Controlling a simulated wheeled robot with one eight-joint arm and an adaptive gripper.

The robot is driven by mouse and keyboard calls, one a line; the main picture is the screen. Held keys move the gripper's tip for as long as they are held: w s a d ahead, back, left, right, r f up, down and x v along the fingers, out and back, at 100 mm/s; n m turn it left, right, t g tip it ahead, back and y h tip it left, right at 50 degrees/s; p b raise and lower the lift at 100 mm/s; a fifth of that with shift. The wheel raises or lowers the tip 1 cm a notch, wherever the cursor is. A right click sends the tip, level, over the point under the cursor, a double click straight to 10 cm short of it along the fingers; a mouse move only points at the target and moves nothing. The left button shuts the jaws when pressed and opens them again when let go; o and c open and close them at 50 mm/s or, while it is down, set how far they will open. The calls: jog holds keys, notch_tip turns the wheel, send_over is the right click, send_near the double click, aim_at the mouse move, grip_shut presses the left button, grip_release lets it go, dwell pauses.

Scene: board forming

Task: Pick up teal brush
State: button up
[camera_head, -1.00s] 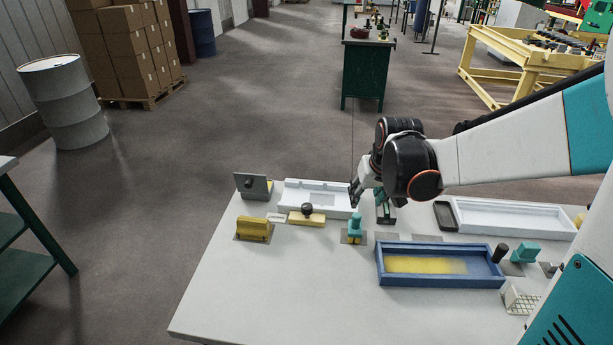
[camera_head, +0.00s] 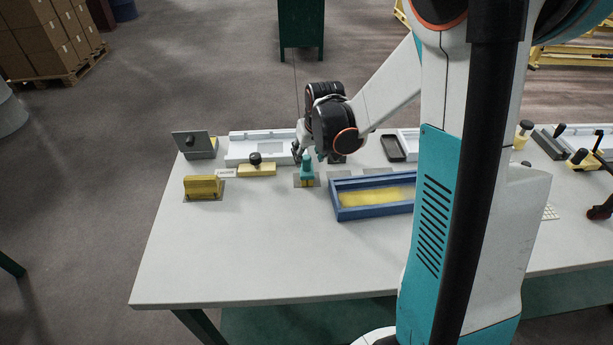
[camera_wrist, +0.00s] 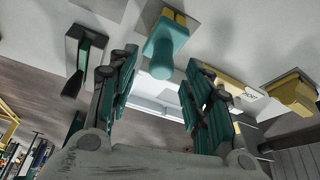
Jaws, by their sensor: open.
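The teal brush (camera_head: 307,167) stands upright on a small grey plate on the white table, with yellow bristles at its foot. In the wrist view the teal brush (camera_wrist: 165,48) shows its rounded handle near the top middle, between and beyond the fingers. My gripper (camera_head: 301,154) is open and empty, just behind and beside the brush handle in the head view. In the wrist view both fingers of my gripper (camera_wrist: 160,78) are spread apart, with the handle end near the gap. I cannot tell whether a finger touches it.
A blue tray (camera_head: 337,200) with yellow inside lies right of the brush. A dark green-edged tool (camera_wrist: 90,50) is beside my left finger. The front table is clear.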

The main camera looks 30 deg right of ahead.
aim_at(307, 158)
jog(key=b+x, duration=0.1)
jog(key=x, duration=0.2)
jog(key=shift+w+a+f, duration=0.1)
jog(key=shift+f, duration=0.25)
grip_shut()
jog(key=shift+r, duration=0.1)
notch_tip(307, 158, up, 20)
jog(key=p, duration=0.6)
jog(key=c, duration=0.8)
grip_release()
jog(key=shift+c, duration=1)
